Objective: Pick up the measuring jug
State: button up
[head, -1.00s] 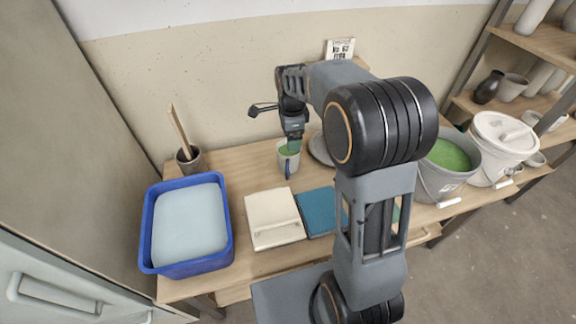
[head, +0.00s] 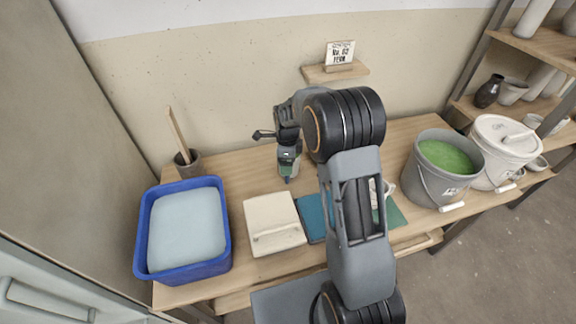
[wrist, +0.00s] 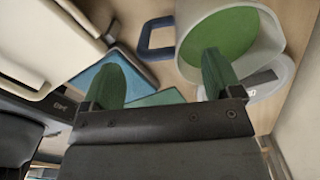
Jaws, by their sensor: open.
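The measuring jug is a pale cup with green inside and a dark blue handle. The handle shows beyond and between the fingertips, and the right finger overlaps the jug's green interior. I cannot tell whether anything touches.
A blue tub (head: 143,230) and a cup with a stick (head: 188,166) stand left. A grey bucket of green glaze (head: 425,180) and a white lidded bucket (head: 492,165) stand right.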

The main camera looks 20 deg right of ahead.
notch_tip(320, 180, down, 5)
jog(key=shift+r, duration=0.1)
dwell(0.3)
jog(key=shift+s, duration=0.1)
jog(key=c, duration=1.5)
jog(key=shift+r, duration=0.15)
